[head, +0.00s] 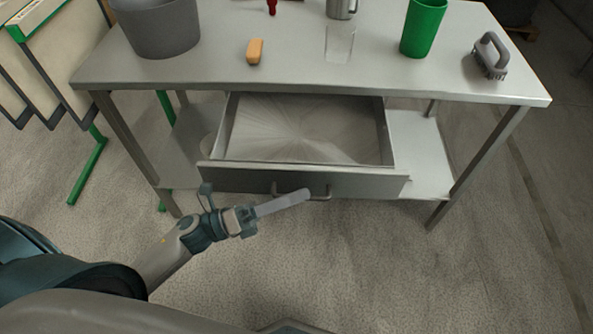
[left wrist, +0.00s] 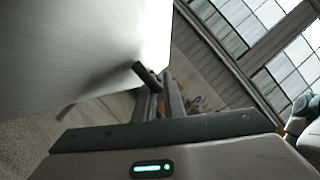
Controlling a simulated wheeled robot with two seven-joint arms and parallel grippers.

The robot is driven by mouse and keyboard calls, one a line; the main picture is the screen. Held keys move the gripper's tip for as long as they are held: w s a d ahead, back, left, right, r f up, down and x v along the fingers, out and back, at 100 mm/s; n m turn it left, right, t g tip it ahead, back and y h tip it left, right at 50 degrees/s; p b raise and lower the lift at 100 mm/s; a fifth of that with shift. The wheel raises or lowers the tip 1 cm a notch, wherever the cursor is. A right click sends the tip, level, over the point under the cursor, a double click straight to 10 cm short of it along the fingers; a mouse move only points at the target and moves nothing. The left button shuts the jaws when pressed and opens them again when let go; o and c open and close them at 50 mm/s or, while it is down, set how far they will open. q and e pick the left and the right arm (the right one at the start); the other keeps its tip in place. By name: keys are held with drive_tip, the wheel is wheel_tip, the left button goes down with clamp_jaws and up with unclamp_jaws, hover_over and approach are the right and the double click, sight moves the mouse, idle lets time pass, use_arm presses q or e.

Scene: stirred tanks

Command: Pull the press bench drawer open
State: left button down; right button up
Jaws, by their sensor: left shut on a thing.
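The press bench drawer (head: 240,181) is a grey metal tray under the tabletop. It stands well out from the bench, and its bare inside shows from above. Its bar handle (head: 318,194) is on the front panel. My left gripper (head: 296,199) reaches in from the left and is shut on the handle. In the left wrist view the fingers (left wrist: 158,100) close around the dark handle (left wrist: 147,76), beside the pale drawer front (left wrist: 85,55). My right gripper is in neither view.
A green-framed stand (head: 84,170) is at left. The floor before the drawer is clear.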

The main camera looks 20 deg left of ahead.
use_arm(q)
drive_tip(key=s, duration=0.2)
drive_tip(key=s+d, duration=0.1)
drive_tip(key=s, duration=0.1)
drive_tip(key=shift+s+d, duration=0.1)
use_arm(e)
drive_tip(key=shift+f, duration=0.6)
use_arm(q)
drive_tip(key=c, duration=2.1)
unclamp_jaws()
